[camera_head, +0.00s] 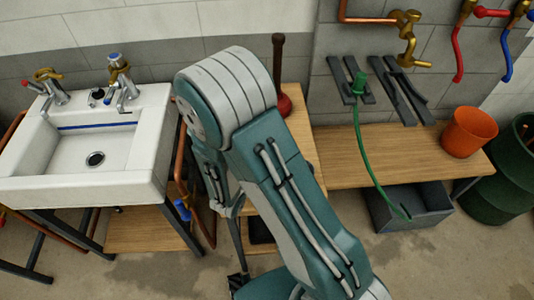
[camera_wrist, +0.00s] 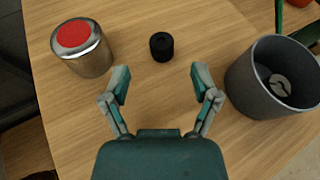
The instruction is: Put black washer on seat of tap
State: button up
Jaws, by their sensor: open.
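A small squat black ring-like piece, which looks like the black washer (camera_wrist: 161,46), lies on the wooden bench top in the wrist view. My gripper (camera_wrist: 160,82) is open and empty, its two fingers apart, pointing toward the black piece but not around it. In the head view my arm hides that part of the bench. The white sink (camera_head: 150,145) at left carries two chrome taps, a left tap (camera_head: 50,88) and a right tap (camera_head: 120,75). A small dark round fitting (camera_head: 97,96) sits between them. I cannot tell which part is the seat.
A metal can with a red top (camera_wrist: 82,48) stands left of the black piece. A grey cup (camera_wrist: 243,82) with a metal piece inside stands at right. In the head view are an orange pot (camera_head: 468,132), a grey bin (camera_head: 375,212) and a green hose (camera_head: 365,140).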

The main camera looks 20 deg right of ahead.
jog(key=x, duration=0.5)
jog(key=shift+s+d+r, duration=0.1)
jog(key=shift+d+r, duration=0.05)
jog(key=shift+w+d+f, duration=0.25)
jog(key=shift+w, duration=0.2)
jog(key=shift+a, duration=0.2)
jog(key=c, duration=0.3)
jog(key=shift+d, duration=0.15)
jog(key=c, duration=0.7)
jog(key=shift+r, duration=0.1)
